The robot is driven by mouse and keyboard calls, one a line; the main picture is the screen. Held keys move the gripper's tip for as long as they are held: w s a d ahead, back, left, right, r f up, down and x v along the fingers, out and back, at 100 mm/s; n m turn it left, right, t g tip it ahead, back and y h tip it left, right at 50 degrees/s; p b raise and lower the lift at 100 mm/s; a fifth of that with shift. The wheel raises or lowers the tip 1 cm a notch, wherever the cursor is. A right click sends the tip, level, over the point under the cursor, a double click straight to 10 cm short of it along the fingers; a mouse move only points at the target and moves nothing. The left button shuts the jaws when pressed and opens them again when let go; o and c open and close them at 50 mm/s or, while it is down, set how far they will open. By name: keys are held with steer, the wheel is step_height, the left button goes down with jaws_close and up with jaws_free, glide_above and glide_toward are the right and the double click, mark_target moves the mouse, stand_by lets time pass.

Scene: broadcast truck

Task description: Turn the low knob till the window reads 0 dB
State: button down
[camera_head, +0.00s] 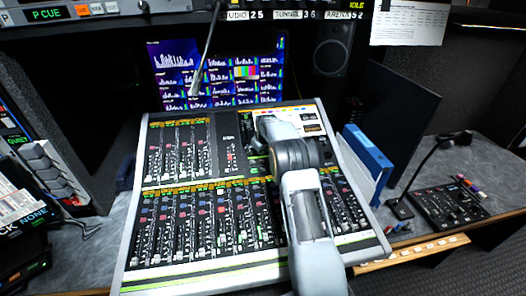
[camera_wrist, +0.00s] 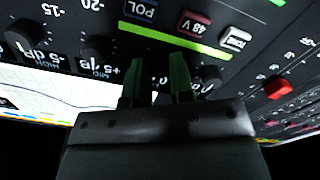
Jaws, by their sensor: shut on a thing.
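In the wrist view my gripper (camera_wrist: 156,82) has its two green-lit fingers at a dark mixer panel, shut on a knob that is mostly hidden between and behind them. Dark knobs stand at either side: one at left (camera_wrist: 97,47) and one at right (camera_wrist: 208,78). The labels are cut off, so I cannot read which one is low. In the head view my arm covers the upper right of the mixing console (camera_head: 205,262), and the fingertips are hidden. A small dark window with orange characters (camera_head: 313,128) shows there; its reading is too small to tell.
POL (camera_wrist: 142,9), 48 V (camera_wrist: 192,23) and tone (camera_wrist: 236,39) buttons sit close by the fingers.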

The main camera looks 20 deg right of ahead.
stand_by(0.3)
steer(key=c, duration=1)
jaws_free()
steer(key=shift+r, duration=0.1)
steer(key=b+v, duration=0.2)
steer(key=v, duration=1.1)
steer(key=shift+s+r, duration=0.15)
steer(key=shift+r, duration=0.15)
